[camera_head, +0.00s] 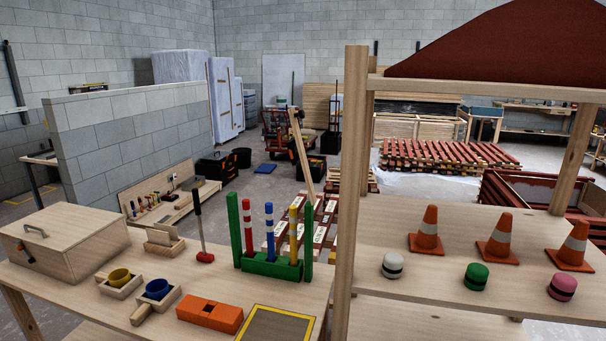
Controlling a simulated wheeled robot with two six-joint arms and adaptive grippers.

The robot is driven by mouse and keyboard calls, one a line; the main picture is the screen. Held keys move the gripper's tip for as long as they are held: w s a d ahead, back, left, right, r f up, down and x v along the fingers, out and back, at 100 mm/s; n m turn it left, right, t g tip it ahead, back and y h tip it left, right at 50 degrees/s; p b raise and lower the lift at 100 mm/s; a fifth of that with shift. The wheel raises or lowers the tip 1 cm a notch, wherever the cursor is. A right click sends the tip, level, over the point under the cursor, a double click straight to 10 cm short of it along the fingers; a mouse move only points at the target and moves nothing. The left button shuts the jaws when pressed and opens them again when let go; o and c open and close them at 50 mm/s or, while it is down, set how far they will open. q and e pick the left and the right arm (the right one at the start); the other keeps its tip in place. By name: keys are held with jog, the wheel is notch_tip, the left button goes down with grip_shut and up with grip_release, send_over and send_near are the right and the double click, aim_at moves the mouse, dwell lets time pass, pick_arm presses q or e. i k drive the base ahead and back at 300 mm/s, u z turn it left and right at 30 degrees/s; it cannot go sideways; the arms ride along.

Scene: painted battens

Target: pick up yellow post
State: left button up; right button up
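The yellow post (293,238) stands upright in a green rack (264,267) on the wooden table. It is yellow with a bluish-white band and is the rightmost of the three banded posts. A blue post (269,232) stands just left of it and a red post (248,229) further left. Tall green uprights flank the three posts, the right one close beside the yellow post. The foot of the yellow post is hidden in the rack. Neither of my grippers is in view.
A red-footed mallet (203,256), yellow cup (120,277), blue cup (157,289), orange block (210,313) and yellow-edged dark mat (276,327) share the table. A wooden shelf upright (349,200) rises right of the rack. Cones (427,232) stand on the shelf.

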aim_at(293, 210)
jog(key=z, duration=0.45)
jog(key=k, duration=1.15)
jog(key=u, duration=0.45)
jog(key=i, duration=1.15)
jog(key=z, duration=0.5)
jog(key=i, duration=0.6)
jog(key=z, duration=0.6)
